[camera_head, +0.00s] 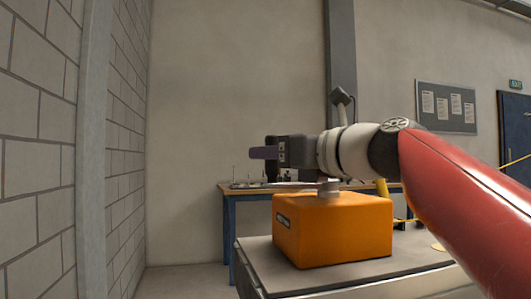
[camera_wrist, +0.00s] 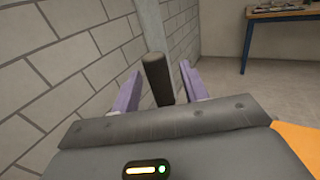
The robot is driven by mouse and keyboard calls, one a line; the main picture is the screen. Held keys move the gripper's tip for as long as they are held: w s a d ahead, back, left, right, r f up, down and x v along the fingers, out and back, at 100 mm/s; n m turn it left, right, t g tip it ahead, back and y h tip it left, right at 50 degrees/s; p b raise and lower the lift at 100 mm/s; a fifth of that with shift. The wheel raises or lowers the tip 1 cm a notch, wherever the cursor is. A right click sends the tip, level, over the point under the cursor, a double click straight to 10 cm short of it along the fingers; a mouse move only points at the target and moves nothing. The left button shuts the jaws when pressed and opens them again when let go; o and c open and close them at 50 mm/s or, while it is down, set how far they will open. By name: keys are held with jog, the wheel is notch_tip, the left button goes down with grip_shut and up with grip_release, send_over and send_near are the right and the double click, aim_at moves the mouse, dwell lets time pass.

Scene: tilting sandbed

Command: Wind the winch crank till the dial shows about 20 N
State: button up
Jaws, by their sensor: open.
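The orange winch housing (camera_head: 335,228) sits on a grey-topped bench, with a small dark label on its left side. A corner of it also shows in the wrist view (camera_wrist: 301,142). A dark upright cylinder (camera_wrist: 157,76), apparently the crank handle, stands between the purple fingers of my gripper (camera_wrist: 160,88) in the wrist view. The fingers are open, with a gap visible on both sides of the handle. In the head view my gripper (camera_head: 263,153) is above and left of the housing, pointing left.
The grey bench top (camera_head: 415,262) is partly hidden by my red arm. A blue-legged table (camera_head: 229,225) with small items stands behind. A block wall (camera_head: 38,150) rises at left. A yellow post (camera_head: 382,188) shows behind the housing.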

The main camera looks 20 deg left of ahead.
jog(key=shift+x, duration=1.2)
grip_shut()
